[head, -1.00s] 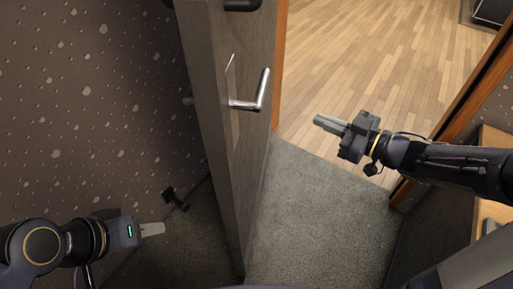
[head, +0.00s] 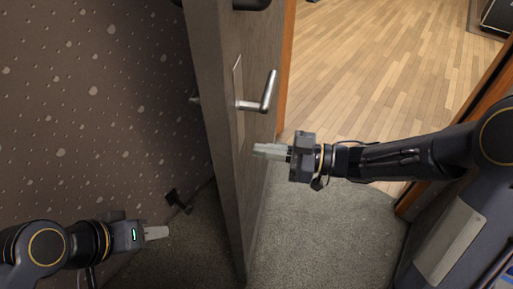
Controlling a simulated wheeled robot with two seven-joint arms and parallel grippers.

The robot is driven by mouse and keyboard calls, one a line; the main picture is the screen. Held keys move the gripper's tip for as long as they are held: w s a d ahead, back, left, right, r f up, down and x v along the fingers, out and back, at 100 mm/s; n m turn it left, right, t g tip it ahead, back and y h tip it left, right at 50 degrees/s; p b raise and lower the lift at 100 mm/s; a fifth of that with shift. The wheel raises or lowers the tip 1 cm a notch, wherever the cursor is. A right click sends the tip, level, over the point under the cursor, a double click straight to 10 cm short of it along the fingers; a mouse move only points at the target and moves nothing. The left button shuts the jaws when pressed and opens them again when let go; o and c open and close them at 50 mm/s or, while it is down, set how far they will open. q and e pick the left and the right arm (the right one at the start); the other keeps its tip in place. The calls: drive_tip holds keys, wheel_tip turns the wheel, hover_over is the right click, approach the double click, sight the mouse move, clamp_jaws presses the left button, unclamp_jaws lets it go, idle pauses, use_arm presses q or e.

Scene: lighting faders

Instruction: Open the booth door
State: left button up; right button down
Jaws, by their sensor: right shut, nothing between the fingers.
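The booth door (head: 226,190) is grey and stands ajar, seen nearly edge-on in the head view. Its silver lever handle (head: 266,92) is on the face toward the right, and a dark fitting (head: 250,4) sits above it at the top edge. My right gripper (head: 256,150) is shut and empty, pointing left, just below the handle and close to the door's face; I cannot tell if it touches. My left gripper (head: 166,232) is at the lower left, left of the door, with nothing seen in it; whether its fingers are apart is unclear.
A speckled dark wall (head: 90,120) fills the left. A small black doorstop-like fitting (head: 177,200) is near its foot. An orange-brown door frame (head: 465,120) borders the right.

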drive_tip(key=shift+w+a, duration=0.25)
drive_tip(key=shift+a, duration=0.9)
